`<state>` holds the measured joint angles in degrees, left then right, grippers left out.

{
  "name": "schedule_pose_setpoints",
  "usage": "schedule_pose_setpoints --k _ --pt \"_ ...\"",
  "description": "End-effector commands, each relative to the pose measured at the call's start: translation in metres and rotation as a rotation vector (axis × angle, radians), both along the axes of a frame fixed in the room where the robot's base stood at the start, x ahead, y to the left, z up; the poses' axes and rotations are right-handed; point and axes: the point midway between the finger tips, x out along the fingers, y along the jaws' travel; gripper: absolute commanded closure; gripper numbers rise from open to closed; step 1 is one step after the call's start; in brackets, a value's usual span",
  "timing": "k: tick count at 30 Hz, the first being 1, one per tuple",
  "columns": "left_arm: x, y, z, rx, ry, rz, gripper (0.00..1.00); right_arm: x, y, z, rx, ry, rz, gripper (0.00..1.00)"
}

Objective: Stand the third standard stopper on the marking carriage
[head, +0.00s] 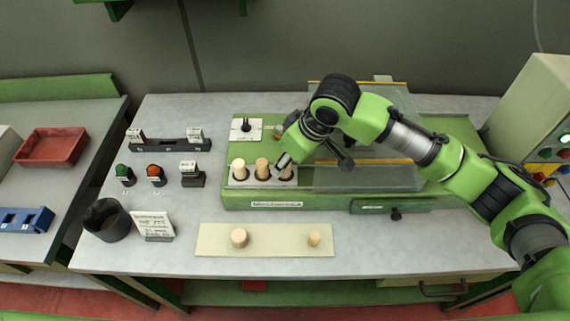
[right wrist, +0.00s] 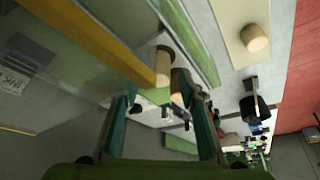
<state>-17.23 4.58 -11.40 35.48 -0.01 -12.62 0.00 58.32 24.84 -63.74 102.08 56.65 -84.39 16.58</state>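Two pale cork stoppers, one at the left (head: 238,168) and one in the middle (head: 262,168), stand upright in the white carriage (head: 232,183) on the green machine. A third cork (head: 288,172) shows at the carriage's right position, partly hidden by my right gripper (head: 284,160). In the right wrist view the teal fingers (right wrist: 158,92) are spread apart. One cork (right wrist: 162,66) stands just beyond the fingertips and another (right wrist: 177,86) is close to the right-hand finger; neither looks squeezed. My left gripper is not in view.
A cream board (head: 276,250) in front holds a thicker cork (head: 239,238) and a thinner one (head: 314,239). A clear guard (head: 365,178) with yellow edging stands right of the carriage. A dark cup (head: 107,221) and a sign (head: 154,225) are front left. The right front table is clear.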

Motion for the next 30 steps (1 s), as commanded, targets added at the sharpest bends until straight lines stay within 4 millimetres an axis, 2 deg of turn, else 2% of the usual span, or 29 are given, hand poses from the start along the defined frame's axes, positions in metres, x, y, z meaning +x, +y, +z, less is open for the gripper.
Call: schedule_pose_setpoints --k 6,13,18,30 --pt "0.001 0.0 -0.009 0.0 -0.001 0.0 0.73 -0.011 -0.014 0.045 0.0 -0.006 -0.001 0.63" --pt "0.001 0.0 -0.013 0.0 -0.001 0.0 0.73 -0.021 -0.025 0.08 0.0 -0.002 -0.001 0.63" --pt "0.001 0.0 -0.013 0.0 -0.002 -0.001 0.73 -0.025 -0.028 0.09 -0.001 -0.001 0.001 0.63" --pt "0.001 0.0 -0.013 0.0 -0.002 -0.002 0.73 -0.025 -0.029 0.09 -0.001 0.0 0.0 0.63"
